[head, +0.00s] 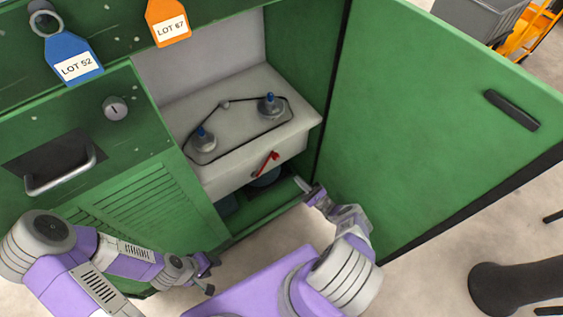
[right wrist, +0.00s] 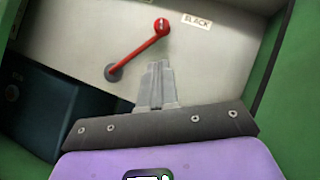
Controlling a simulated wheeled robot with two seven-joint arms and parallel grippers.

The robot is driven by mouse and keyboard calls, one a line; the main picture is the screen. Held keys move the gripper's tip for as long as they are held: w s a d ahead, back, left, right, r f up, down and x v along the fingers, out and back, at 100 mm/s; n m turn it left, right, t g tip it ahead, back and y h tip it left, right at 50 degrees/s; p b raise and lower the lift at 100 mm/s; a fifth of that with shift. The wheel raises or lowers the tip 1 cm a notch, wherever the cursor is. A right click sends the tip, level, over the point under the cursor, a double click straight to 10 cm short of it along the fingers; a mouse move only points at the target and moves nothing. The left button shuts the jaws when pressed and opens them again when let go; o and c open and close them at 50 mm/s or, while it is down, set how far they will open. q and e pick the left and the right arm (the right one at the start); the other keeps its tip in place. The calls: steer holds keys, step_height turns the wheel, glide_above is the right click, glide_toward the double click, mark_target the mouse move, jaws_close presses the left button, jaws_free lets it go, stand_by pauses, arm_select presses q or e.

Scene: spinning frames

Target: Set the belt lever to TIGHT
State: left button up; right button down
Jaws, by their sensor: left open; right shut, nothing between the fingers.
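The red belt lever (head: 267,163) is on the front face of the pale machine block (head: 225,180) inside the open green cabinet. In the right wrist view the lever (right wrist: 138,50) runs from a grey pivot up and right to a round red knob, close to a small label (right wrist: 196,20) that seems to read SLACK. No TIGHT label is visible. My right gripper (head: 302,185) is shut and empty, below and right of the lever. In its wrist view the fingertips (right wrist: 158,66) appear just below the knob, with no clear contact. My left gripper (head: 213,275) is open and empty, low before the cabinet.
A black belt (head: 228,109) loops around two blue-tipped spindles and a small post on the block. The open green door (head: 440,110) stands to the right. A louvred door (head: 140,205) is left. Blue (head: 74,58) and orange (head: 168,22) lot tags hang above.

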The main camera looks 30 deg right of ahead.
steer(key=shift+s+d, duration=0.2)
steer(key=shift+d, duration=0.05)
steer(key=shift+r, duration=0.1)
steer(key=x, duration=1)
steer(key=shift+r, duration=0.1)
